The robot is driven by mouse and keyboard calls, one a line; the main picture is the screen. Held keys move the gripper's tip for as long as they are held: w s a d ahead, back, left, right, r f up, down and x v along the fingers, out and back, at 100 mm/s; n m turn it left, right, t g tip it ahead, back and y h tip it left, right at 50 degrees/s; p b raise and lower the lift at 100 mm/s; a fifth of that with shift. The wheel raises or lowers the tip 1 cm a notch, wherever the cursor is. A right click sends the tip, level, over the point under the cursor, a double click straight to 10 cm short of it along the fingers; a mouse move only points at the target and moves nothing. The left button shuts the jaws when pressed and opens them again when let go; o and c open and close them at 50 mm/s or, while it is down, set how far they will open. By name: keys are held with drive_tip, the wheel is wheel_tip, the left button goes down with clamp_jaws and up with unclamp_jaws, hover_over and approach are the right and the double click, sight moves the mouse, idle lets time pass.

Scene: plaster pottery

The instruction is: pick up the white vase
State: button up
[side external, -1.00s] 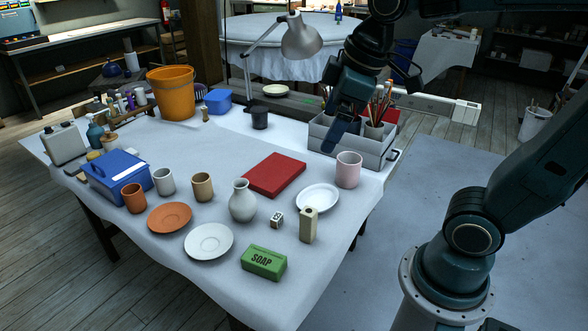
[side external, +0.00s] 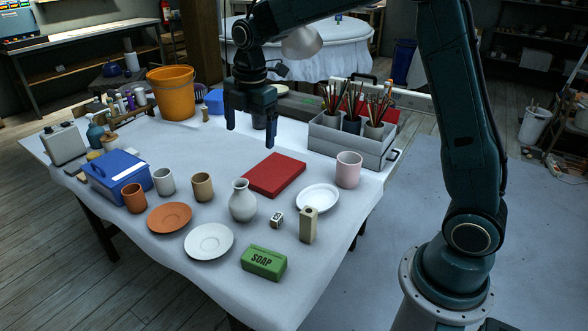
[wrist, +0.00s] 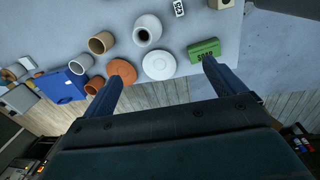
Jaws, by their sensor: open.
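The white vase (side external: 242,201) stands upright on the white-covered table, near the middle of its front part. It also shows in the wrist view (wrist: 147,30), at the upper middle, seen from above and beyond the fingertips. My gripper (side external: 251,138) is open and empty, with its fingers pointing down. It hangs above the table, higher than the vase and behind it in the side view. In the wrist view the two fingers (wrist: 158,75) are spread wide with nothing between them that they touch.
Around the vase are a tan cup (side external: 202,187), white saucer (side external: 209,240), orange saucer (side external: 169,217), red book (side external: 275,175), die (side external: 277,220), beige block (side external: 308,226) and green soap box (side external: 264,262). A blue box (side external: 118,178) stands left; a grey brush caddy (side external: 350,142) stands back right.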

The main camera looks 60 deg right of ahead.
sight(240, 183)
drive_tip(key=shift+w+d+f+n+g, duration=0.2)
drive_tip(key=shift+w+f+n, duration=0.7)
drive_tip(key=shift+f, duration=1.95)
drive_tip(key=shift+w+d+f+n+g, duration=0.2)
drive_tip(key=shift+w+f+n, duration=0.75)
drive_tip(key=shift+f, duration=1.85)
drive_tip(key=shift+w+d+f+n+g, duration=0.2)
drive_tip(key=shift+w+f+n, duration=0.7)
drive_tip(key=shift+f, duration=1.95)
drive_tip(key=shift+w+m, duration=0.3)
drive_tip(key=shift+m, duration=0.05)
drive_tip(key=shift+f, duration=2.6)
drive_tip(key=shift+r, duration=0.1)
drive_tip(key=c, duration=1.2)
drive_tip(key=shift+r, duration=0.15)
wheel_tip(240, 183, up, 20)
drive_tip(key=shift+f, duration=0.15)
